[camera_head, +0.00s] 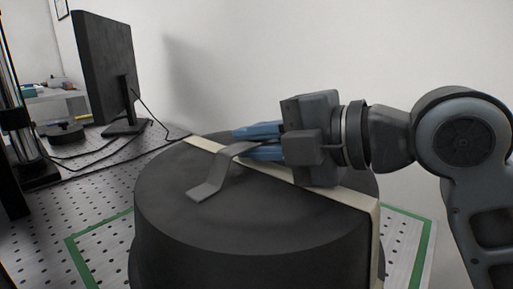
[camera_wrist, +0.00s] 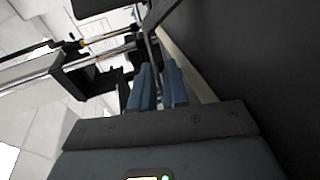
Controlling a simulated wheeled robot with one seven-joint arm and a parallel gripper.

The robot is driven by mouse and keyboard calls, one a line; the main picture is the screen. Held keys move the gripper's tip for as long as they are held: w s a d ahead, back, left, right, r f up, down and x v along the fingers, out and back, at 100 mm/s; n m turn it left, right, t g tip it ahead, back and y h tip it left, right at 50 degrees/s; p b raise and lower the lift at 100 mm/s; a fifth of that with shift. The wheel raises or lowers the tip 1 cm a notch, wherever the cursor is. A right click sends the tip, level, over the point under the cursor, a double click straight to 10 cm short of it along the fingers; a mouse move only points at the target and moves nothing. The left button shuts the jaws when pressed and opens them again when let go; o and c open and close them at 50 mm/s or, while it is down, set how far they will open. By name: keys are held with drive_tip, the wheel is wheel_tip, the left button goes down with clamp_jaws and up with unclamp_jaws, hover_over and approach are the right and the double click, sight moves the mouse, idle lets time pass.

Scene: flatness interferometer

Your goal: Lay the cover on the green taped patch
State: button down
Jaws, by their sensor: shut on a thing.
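The cover (camera_head: 235,215) is a large black round drum with a pale band across its top and a bent grey handle (camera_head: 213,175). It fills the lower middle of the head view, and its dark surface also shows at the right of the wrist view (camera_wrist: 265,60). My gripper (camera_head: 246,142) has its blue fingers shut on the handle, just above the cover's top. The green taped patch (camera_head: 75,255) shows as green lines left and right of the cover, which hides its middle. The cover's bottom is out of frame, so I cannot tell whether it touches the table.
The perforated table top (camera_head: 100,205) spreads around the cover. A black monitor (camera_head: 104,65) stands at the back left, with cables (camera_head: 150,150) running toward the cover. A dark upright stand (camera_head: 15,130) is at the far left. A white wall is behind.

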drive_tip(key=shift+f, duration=0.55)
drive_tip(key=c, duration=1.1)
unclamp_jaws()
drive_tip(key=v, duration=1.2)
drive_tip(key=shift+b, duration=0.35)
